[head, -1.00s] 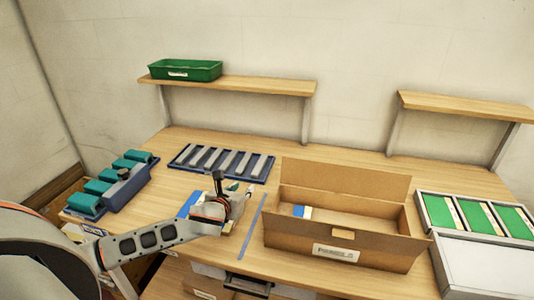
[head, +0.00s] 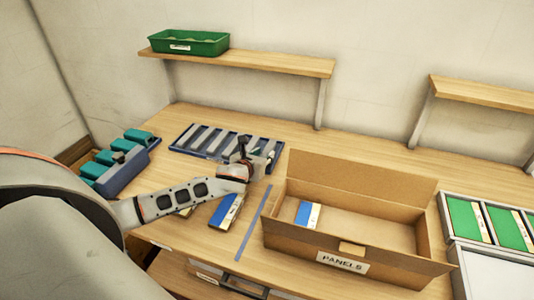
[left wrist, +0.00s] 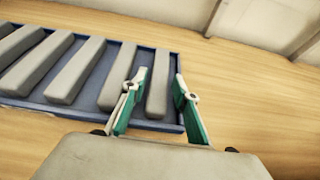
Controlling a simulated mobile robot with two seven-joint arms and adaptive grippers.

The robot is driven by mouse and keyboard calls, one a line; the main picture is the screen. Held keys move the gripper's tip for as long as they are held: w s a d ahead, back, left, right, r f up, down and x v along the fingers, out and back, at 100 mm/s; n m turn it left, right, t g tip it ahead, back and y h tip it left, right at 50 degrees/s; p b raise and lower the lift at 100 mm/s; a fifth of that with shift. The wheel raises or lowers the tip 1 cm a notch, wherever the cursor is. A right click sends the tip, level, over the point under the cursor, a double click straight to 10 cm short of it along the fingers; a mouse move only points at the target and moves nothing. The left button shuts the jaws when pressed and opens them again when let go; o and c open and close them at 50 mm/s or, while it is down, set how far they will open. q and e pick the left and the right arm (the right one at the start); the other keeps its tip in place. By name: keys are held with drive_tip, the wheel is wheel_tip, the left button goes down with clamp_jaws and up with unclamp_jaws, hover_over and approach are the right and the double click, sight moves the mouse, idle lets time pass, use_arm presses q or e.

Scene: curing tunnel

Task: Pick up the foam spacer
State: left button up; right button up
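Several grey foam spacers (head: 207,139) lie side by side in a shallow dark blue tray (head: 176,147) at the back of the table. My left gripper (head: 262,157) is over the tray's right end in the head view. In the left wrist view the spacers (left wrist: 78,68) lie in rows, and my left gripper's green-lined fingers (left wrist: 154,98) are spread apart. The rightmost spacer (left wrist: 158,78) shows between the fingers, with a gap on each side. I cannot tell how far above it the fingertips are. My right gripper is not in view.
A cardboard box (head: 370,238) marked PANELS holds a blue and white panel (head: 308,213). Another such panel (head: 226,210) lies left of a blue tape line (head: 254,221). A rack with teal pieces (head: 123,172) is at left; green panels (head: 466,220) are at right.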

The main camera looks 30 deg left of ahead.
sight(267, 153)
use_arm(q)
drive_tip(key=shift+x, duration=1.4)
drive_tip(key=c, duration=0.6)
drive_tip(key=shift+o, duration=0.2)
